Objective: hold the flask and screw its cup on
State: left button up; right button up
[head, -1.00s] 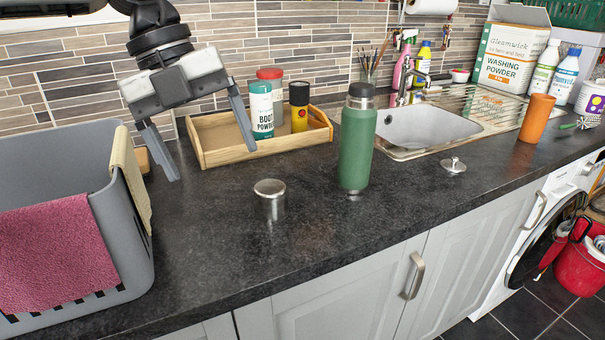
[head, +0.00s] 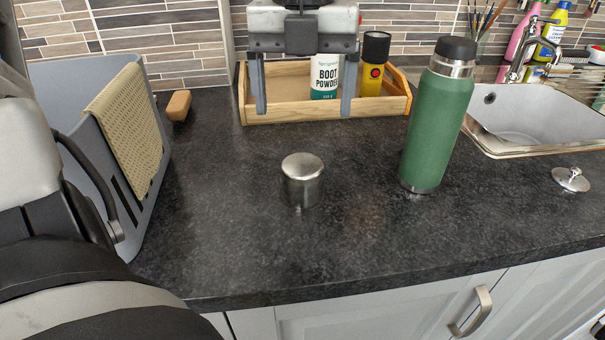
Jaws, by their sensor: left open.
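The green flask (head: 437,130) stands upright on the dark worktop, right of centre, with a steel neck and a black stopper on top. Its steel cup (head: 302,182) stands apart from it on the worktop to the left, closed flat end up. My left gripper (head: 303,113) is open and empty, fingers pointing down. In the picture it is above and beyond the cup, in front of the wooden tray. It touches neither the cup nor the flask. My right gripper is not in view.
The wooden tray (head: 282,113) at the back holds a boot powder bottle (head: 325,78) and a yellow-and-black can (head: 373,68). A grey basket with a beige cloth (head: 125,120) stands left, a brush (head: 178,105) behind. A sink (head: 530,115) and plug (head: 570,179) are right. Worktop around the cup is clear.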

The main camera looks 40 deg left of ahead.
pick_arm(q)
send_over(302, 165)
jog(key=f, duration=0.6)
jog(key=shift+d+f, duration=0.2)
jog(key=f, duration=0.5)
jog(key=shift+a+f, duration=0.1)
jog(key=shift+a, duration=0.1)
jog(key=c, duration=1.1)
